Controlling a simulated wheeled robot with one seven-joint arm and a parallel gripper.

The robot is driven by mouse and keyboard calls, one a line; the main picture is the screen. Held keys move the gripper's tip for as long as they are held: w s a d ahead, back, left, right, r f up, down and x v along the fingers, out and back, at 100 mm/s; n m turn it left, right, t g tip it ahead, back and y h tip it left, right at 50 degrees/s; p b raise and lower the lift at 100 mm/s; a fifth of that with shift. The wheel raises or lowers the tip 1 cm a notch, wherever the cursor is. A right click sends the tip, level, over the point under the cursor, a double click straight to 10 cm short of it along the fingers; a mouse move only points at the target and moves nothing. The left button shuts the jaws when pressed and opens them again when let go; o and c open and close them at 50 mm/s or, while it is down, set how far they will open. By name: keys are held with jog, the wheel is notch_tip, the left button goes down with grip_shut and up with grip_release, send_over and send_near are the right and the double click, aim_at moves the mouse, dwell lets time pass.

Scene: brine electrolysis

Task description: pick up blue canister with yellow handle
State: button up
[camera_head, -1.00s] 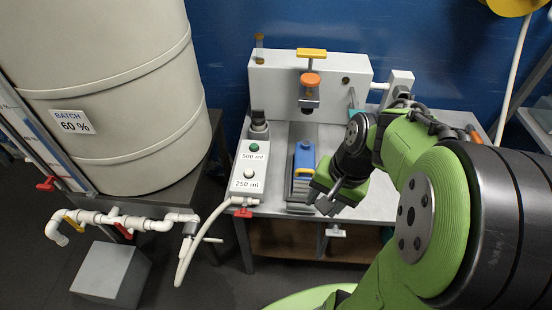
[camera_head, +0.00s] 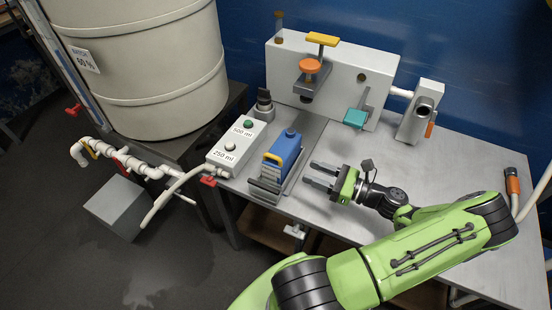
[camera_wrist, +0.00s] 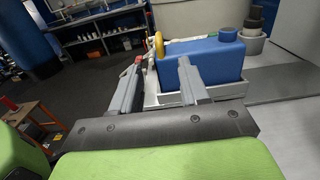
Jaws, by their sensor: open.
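The blue canister (camera_head: 284,148) stands upright in a grey holder (camera_head: 268,184) on the metal table. Its yellow handle (camera_head: 273,160) faces the table's front left side. My gripper (camera_head: 316,176) is open and empty, just right of the canister, with its fingers pointing at it. In the wrist view the canister (camera_wrist: 205,62) is ahead, beyond the fingertips, with the yellow handle (camera_wrist: 159,45) at its left edge and a blue cap on top. The wrist view shows my open fingers (camera_wrist: 165,80) framing the handle side; whether they touch the canister cannot be told.
A large beige tank (camera_head: 145,65) stands at left. The table's right side (camera_head: 450,160) is mostly clear.

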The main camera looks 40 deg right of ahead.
aim_at(263, 154)
jog(key=b+x, duration=0.2)
jog(key=x, duration=1.3)
jog(key=shift+a+f+b, duration=0.1)
jog(key=shift+a+b, duration=0.1)
jog(key=shift+b, duration=0.2)
grip_shut()
dwell(0.4)
